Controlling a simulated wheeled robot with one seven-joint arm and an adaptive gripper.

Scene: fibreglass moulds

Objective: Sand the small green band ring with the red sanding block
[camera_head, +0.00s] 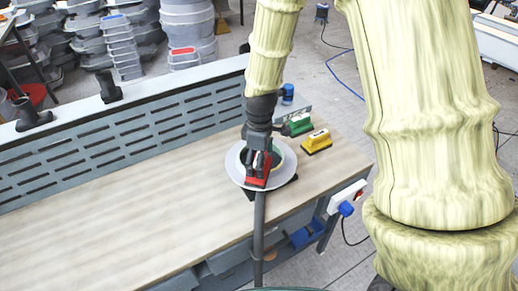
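My gripper (259,166) points down at the right part of the workbench, with its fingers shut on the red sanding block (257,183). The block is over the near side of a round pale grey disc (236,166). A small green band ring (278,155) shows on the disc behind my gripper, which hides much of it. I cannot tell whether the block touches the ring.
A yellow block (317,142) and a green block (299,125) lie right of the disc. A blue item (288,93) stands behind. A slotted grey panel (120,135) lines the bench's back. The wooden bench top (120,235) is clear on the left.

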